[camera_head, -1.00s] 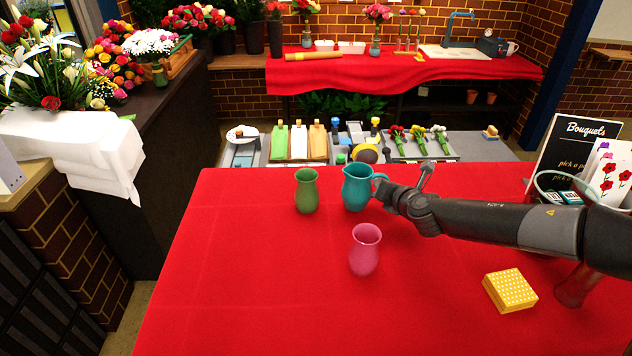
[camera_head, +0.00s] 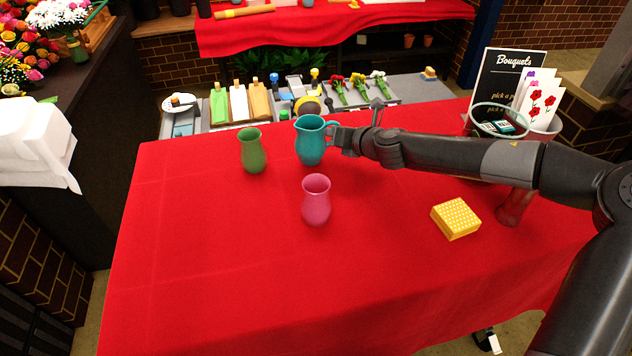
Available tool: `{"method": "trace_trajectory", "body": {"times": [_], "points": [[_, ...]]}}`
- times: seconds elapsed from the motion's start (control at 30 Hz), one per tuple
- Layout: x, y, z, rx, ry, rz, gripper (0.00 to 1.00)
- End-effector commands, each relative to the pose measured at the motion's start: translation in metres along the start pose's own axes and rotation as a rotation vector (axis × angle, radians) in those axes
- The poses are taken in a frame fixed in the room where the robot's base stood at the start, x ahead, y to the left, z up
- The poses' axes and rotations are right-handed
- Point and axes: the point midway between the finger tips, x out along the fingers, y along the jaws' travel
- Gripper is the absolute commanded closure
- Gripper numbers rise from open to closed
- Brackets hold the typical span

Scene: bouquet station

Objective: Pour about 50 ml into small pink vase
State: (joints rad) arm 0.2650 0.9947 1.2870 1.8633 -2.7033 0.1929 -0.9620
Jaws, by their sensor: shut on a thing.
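The small pink vase (camera_head: 316,203) stands upright on the red-covered table, in front of a teal pitcher (camera_head: 310,146). My gripper (camera_head: 336,138) is shut on the pitcher at its right side, where the handle is. The pitcher looks upright; I cannot tell whether its base touches the cloth. Its contents are hidden, and so is the inside of the vase.
A green vase (camera_head: 253,152) stands left of the pitcher. A yellow dotted block (camera_head: 456,219) and a dark red vase (camera_head: 514,207) are at the right. A Bouquets sign (camera_head: 503,80) stands behind my arm. The red table (camera_head: 200,260) is clear at front left.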

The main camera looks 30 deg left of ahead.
Motion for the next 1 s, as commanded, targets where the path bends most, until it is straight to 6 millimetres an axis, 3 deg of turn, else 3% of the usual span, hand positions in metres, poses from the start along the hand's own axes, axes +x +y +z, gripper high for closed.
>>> {"method": "trace_trajectory", "body": {"times": [0.5,1.0], "points": [[-0.012,-0.015,-0.014,-0.090,0.094,0.183,1.00],[-0.033,-0.016,-0.003,-0.172,0.177,0.345,1.00]]}}
